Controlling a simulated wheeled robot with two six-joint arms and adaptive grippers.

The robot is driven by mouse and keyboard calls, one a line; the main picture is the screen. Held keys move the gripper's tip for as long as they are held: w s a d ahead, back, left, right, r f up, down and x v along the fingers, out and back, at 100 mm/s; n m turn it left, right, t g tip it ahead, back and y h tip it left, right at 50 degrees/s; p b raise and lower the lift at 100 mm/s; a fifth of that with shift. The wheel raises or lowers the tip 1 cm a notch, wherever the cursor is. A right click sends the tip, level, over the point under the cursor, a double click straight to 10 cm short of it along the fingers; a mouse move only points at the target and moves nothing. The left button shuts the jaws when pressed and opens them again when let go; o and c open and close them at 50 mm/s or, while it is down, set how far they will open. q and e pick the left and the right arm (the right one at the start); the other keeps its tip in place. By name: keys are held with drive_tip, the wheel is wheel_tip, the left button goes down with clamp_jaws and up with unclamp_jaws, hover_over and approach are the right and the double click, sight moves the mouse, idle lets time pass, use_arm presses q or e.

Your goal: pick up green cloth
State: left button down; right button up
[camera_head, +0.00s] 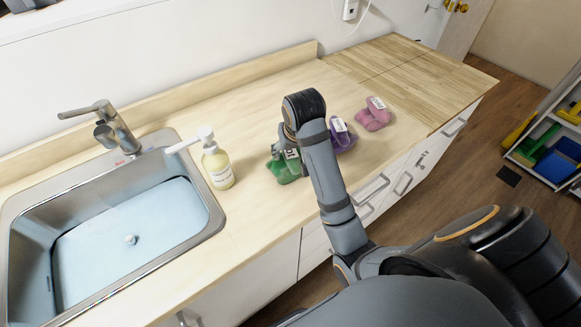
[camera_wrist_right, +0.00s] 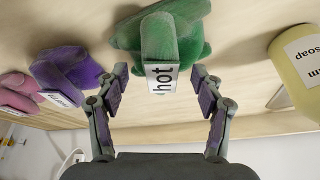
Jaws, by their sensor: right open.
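The green cloth (camera_head: 283,170) lies bunched on the wooden counter, right of the soap bottle. In the right wrist view the green cloth (camera_wrist_right: 160,35) bears a white tag reading "hot". My right gripper (camera_head: 286,148) is over the cloth in the head view, and my arm partly hides it there. In the wrist view my right gripper (camera_wrist_right: 160,82) is open, with one finger on each side of the tag and the cloth just beyond the fingertips. I cannot tell whether they touch. My left gripper does not show.
A purple cloth (camera_head: 342,136) and a pink cloth (camera_head: 373,115) lie to the right on the counter. A soap bottle (camera_head: 218,168) stands left of the green cloth, beside the sink (camera_head: 216,213). Counter (camera_head: 255,222) in front of the bottle is clear.

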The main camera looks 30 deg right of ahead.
drive_tip(key=shift+x, duration=1.2)
drive_tip(key=shift+w, duration=0.1)
drive_tip(key=shift+r, duration=0.1)
drive_tip(key=shift+c, duration=0.2)
drive_tip(key=c, duration=1.2)
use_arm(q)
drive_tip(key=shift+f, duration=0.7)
use_arm(e)
drive_tip(key=shift+c, duration=0.2)
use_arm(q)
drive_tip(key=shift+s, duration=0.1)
